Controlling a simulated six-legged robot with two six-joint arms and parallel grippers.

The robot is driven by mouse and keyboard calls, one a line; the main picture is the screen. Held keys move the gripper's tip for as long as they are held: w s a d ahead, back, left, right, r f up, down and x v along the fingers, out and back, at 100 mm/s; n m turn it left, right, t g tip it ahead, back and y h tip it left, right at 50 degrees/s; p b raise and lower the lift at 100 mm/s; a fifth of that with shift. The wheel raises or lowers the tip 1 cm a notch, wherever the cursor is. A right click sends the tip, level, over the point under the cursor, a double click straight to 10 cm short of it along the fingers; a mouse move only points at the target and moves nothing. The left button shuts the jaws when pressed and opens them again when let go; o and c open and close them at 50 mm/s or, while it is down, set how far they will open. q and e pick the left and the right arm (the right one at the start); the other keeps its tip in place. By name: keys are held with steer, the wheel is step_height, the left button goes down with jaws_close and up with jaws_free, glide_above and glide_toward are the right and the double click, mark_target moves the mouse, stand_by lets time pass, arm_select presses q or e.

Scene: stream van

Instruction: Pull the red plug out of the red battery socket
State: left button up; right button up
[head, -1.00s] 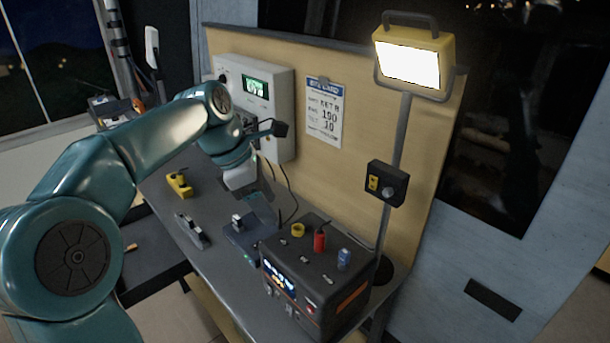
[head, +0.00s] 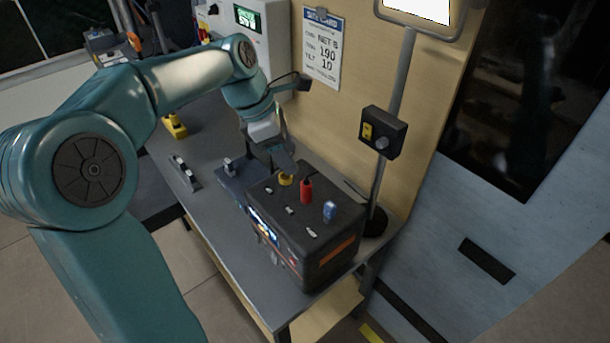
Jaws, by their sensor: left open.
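The red plug (head: 306,191) stands upright on top of the dark battery box (head: 340,225), with a dark cable at its top. The red socket under it is hidden by the plug. A yellow ring (head: 286,179) sits to its left and a blue plug (head: 330,211) to its right on the same top. My left gripper (head: 282,170) is open and points down just behind and above the yellow ring, left of the red plug and apart from it. Its fingertips are small and partly dark against the box. My right gripper is not in view.
The battery box stands on a grey bench (head: 215,215). A lamp post (head: 392,110) with a switch box (head: 382,132) rises behind it at right. A panel with a wall card (head: 322,48) is behind. A yellow object (head: 174,127) and a grey metal piece (head: 185,172) lie at left.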

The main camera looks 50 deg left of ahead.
mark_target(305, 183)
arm_select(q)
steer(key=x, duration=0.9)
steer(key=shift+w+f, duration=0.1)
steer(key=shift+f, duration=0.3)
steer(key=shift+w+f, duration=0.15)
steer(key=shift+f, duration=0.2)
steer(key=shift+w+d+f, duration=0.15)
jaws_close()
